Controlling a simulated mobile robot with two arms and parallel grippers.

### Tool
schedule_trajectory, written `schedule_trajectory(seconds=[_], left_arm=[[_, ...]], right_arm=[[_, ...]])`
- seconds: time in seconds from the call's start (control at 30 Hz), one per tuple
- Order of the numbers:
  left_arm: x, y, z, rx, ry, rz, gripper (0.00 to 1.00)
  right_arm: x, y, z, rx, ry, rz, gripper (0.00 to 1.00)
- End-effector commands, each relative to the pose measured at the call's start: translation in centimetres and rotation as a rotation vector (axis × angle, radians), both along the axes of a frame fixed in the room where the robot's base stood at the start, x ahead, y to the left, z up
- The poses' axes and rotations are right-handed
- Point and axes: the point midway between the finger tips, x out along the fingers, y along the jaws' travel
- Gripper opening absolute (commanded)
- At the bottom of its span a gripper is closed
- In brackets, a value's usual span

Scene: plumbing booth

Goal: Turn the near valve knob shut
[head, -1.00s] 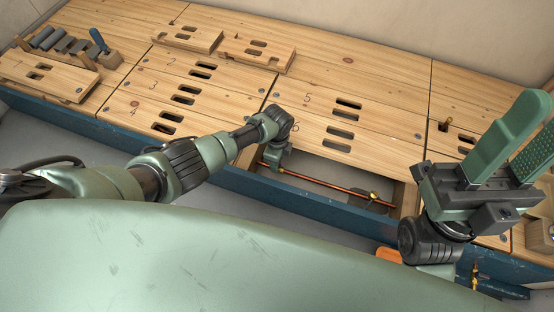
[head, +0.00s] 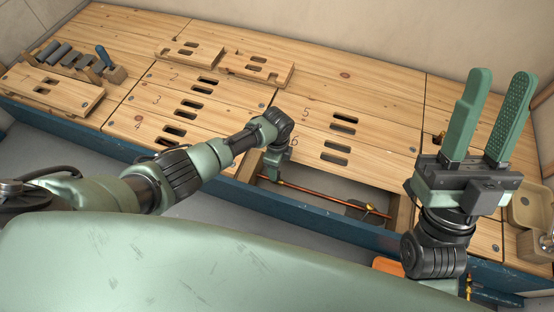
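A copper pipe (head: 310,190) runs through the open bay in the wooden deck. A small brass fitting (head: 368,207) sits on its right part; I cannot tell whether it is the near valve knob. My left arm reaches in from the left, and its gripper (head: 271,168) points down at the bay's left end, beside the pipe. Its fingers are hidden, so I cannot tell whether they touch anything. My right gripper (head: 503,77) is raised at the right, its two green fingers apart and empty, away from the pipe.
Wooden deck panels (head: 345,95) with hand slots surround the bay. Two loose panels (head: 255,68) lie on the deck at the back. A wooden rack (head: 62,62) with grey cylinders stands far left. A blue beam (head: 330,228) edges the front. A wooden tray (head: 530,208) sits at right.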

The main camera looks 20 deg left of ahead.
Motion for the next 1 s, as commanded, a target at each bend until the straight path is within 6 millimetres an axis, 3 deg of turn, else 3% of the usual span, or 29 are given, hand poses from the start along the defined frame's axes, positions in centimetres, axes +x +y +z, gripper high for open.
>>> schedule_trajectory(seconds=[0.1, 0.3, 0.9, 1.0], left_arm=[[0.0, 0.0, 0.9, -0.001, -0.001, 0.001, 0.6], [0.0, 0.0, 1.5, 0.0, 0.0, 0.001, 0.6], [0.0, -0.1, 1.5, -0.002, -0.002, 0.0, 0.6], [0.1, -1.5, 1.4, -0.038, -0.04, 0.011, 0.6]], right_arm=[[1.8, 0.3, -0.9, -0.032, 0.105, -0.006, 0.36], [3.3, 0.6, -2.1, -0.061, 0.198, -0.011, 0.36], [3.5, 0.6, -2.3, -0.065, 0.209, -0.011, 0.36], [3.5, 0.6, -2.3, -0.065, 0.209, -0.011, 0.36]])
